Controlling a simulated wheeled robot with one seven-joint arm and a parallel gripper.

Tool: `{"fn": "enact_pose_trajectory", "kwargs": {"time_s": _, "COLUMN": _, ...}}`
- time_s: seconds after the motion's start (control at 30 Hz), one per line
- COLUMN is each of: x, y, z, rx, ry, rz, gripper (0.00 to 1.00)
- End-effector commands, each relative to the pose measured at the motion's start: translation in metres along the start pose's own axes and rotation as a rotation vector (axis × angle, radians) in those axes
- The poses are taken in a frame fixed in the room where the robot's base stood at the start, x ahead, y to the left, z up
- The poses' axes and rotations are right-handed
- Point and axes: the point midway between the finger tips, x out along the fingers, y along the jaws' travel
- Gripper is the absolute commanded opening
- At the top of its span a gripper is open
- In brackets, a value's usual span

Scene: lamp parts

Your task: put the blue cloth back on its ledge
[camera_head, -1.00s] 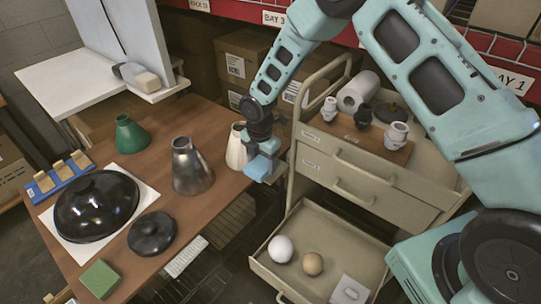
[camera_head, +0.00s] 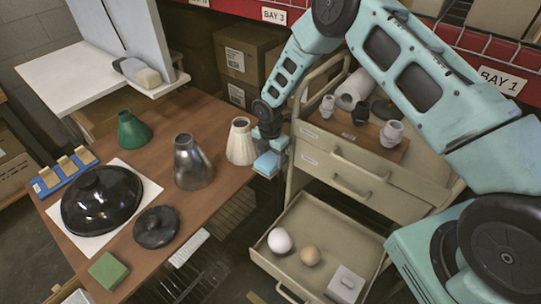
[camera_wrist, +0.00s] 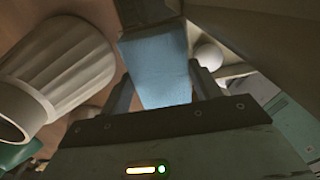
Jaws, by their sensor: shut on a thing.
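The blue cloth (camera_head: 267,164) is a small light-blue folded block. My gripper (camera_head: 271,148) is shut on it and holds it in the air, just right of the cream ribbed cone and beside the table's right edge. In the wrist view the cloth (camera_wrist: 157,62) sits between the two fingers of my gripper (camera_wrist: 163,88). A narrow pale ledge (camera_head: 171,86) sticks out at the foot of the upright grey panel, at the back left. No label shows whether this ledge is the cloth's.
The cream cone (camera_head: 241,143) stands close left of the cloth, with a metal cone (camera_head: 191,165) and green cone (camera_head: 132,131) farther left. The drawer cart (camera_head: 352,172) is close right, its lower drawer (camera_head: 358,250) pulled out. The table's (camera_head: 207,207) right front is bare.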

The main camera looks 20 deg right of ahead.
Motion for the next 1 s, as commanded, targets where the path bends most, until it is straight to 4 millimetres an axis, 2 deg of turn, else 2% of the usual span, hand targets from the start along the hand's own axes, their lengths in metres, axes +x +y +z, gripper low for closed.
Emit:
{"fn": "enact_pose_trajectory", "kwargs": {"time_s": 0.07, "x": 0.004, "y": 0.000, "z": 0.000, "rx": 0.000, "ry": 0.000, "rz": 0.000, "gripper": 0.38}}
{"fn": "enact_pose_trajectory", "kwargs": {"time_s": 0.1, "x": 0.003, "y": 0.000, "z": 0.000, "rx": 0.000, "ry": 0.000, "rz": 0.000, "gripper": 0.71}}
{"fn": "enact_pose_trajectory", "kwargs": {"time_s": 0.17, "x": 0.002, "y": 0.000, "z": 0.000, "rx": 0.000, "ry": 0.000, "rz": 0.000, "gripper": 0.84}}
{"fn": "enact_pose_trajectory", "kwargs": {"time_s": 0.43, "x": 0.002, "y": 0.000, "z": 0.000, "rx": 0.000, "ry": 0.000, "rz": -0.001, "gripper": 0.84}}
{"fn": "enact_pose_trajectory", "kwargs": {"time_s": 0.57, "x": -0.005, "y": 0.000, "z": 0.000, "rx": 0.001, "ry": 0.000, "rz": 0.001, "gripper": 0.84}}
{"fn": "enact_pose_trajectory", "kwargs": {"time_s": 1.0, "x": -0.068, "y": 0.000, "z": 0.000, "rx": 0.001, "ry": -0.001, "rz": 0.001, "gripper": 0.84}}
